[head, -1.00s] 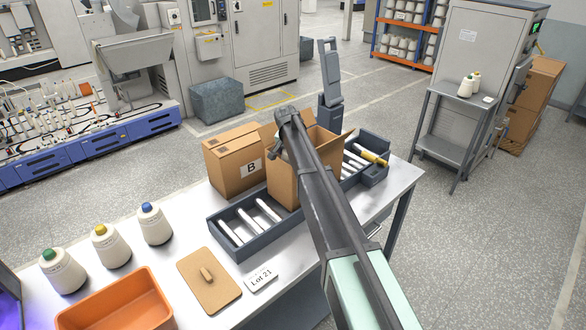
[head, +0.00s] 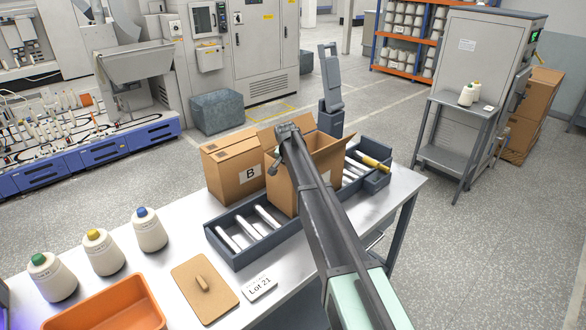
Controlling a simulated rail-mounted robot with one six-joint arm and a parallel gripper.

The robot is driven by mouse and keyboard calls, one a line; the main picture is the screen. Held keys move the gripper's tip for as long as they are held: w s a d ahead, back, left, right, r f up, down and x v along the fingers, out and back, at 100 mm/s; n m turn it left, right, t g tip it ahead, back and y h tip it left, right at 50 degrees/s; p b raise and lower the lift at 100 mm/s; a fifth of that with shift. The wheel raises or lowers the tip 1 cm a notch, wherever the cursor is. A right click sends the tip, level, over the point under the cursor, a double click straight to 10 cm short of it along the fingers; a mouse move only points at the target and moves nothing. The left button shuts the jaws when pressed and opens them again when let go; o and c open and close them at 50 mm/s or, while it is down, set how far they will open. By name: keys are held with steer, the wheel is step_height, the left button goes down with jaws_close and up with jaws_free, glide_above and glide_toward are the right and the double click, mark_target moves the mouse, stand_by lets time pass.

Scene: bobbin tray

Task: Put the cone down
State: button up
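The end of my arm, with my gripper (head: 287,133), is over the open cardboard box (head: 282,190) on the roller track. The fingers are hidden by the arm and the box, so I cannot see whether they are open or hold a cone. Three white yarn cones stand upright at the table's left: one with a green top (head: 53,279), one with a yellow top (head: 104,252) and one with a blue top (head: 150,230). My gripper is well to the right of them. The inside of the box is mostly hidden.
A closed box marked B (head: 228,180) stands beside the open box. The dark roller track (head: 240,257) runs along the table, with a yellow tube (head: 374,162) at its far end. An orange bin (head: 115,312), a brown lid (head: 204,292) and a Lot 21 card (head: 260,288) lie in front.

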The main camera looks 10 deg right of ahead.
steer(key=shift+r, duration=0.1)
steer(key=shift+r+p, duration=0.4)
steer(key=shift+p, duration=0.15)
steer(key=p+v, duration=1.1)
steer(key=v, duration=0.1)
steer(key=shift+p, duration=0.3)
